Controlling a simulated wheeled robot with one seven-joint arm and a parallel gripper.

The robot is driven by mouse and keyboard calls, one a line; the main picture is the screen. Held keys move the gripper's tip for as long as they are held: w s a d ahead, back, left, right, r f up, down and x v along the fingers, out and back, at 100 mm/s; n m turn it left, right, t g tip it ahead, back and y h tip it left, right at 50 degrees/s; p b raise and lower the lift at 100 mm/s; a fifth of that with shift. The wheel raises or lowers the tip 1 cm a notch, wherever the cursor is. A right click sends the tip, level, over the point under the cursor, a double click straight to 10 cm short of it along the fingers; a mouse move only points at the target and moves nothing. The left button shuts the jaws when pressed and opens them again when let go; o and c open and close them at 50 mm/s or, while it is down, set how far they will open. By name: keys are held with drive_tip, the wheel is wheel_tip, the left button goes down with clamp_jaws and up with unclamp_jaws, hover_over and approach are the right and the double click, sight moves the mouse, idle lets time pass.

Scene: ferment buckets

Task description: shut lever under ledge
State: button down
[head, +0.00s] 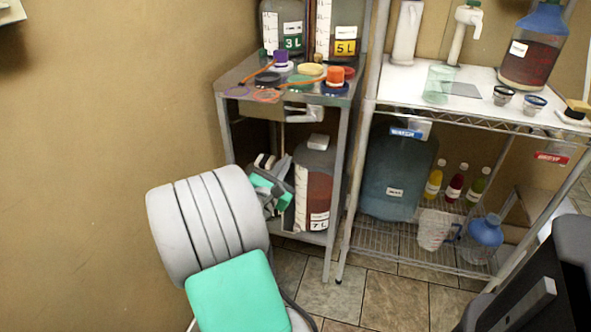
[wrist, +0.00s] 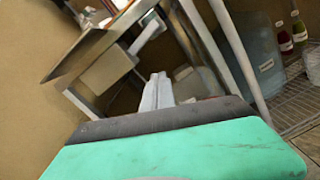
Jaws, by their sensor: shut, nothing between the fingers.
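A pale grey lever (head: 304,115) hangs just under the front of the metal ledge (head: 232,78), on the left shelf unit. In the wrist view the lever (wrist: 146,34) shows under the ledge (wrist: 85,52), beside a beige box-like body (wrist: 103,70). My gripper (head: 265,160) is below and left of the lever, in front of the left unit's lower space. In the wrist view my gripper (wrist: 156,88) has its fingers together and empty, apart from the lever. I cannot tell how far the lever is turned.
A 7 L bottle (head: 317,190) stands on the lower shelf close right of my gripper. Caps and rings, including an orange cap (head: 335,76), lie on the ledge. A metal post (head: 338,190) bounds the unit. A blue water jug (head: 392,180) stands farther right.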

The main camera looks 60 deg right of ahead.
sight(302, 118)
drive_tip(key=w+d+r+n+t+h+p, duration=0.1)
drive_tip(key=d+r+n+t+h+p, duration=0.1)
drive_tip(key=d+n, duration=0.6)
drive_tip(key=shift+w+d+r+p, duration=0.25)
drive_tip(key=shift+d+r+p, duration=0.45)
drive_tip(key=shift+d, duration=0.35)
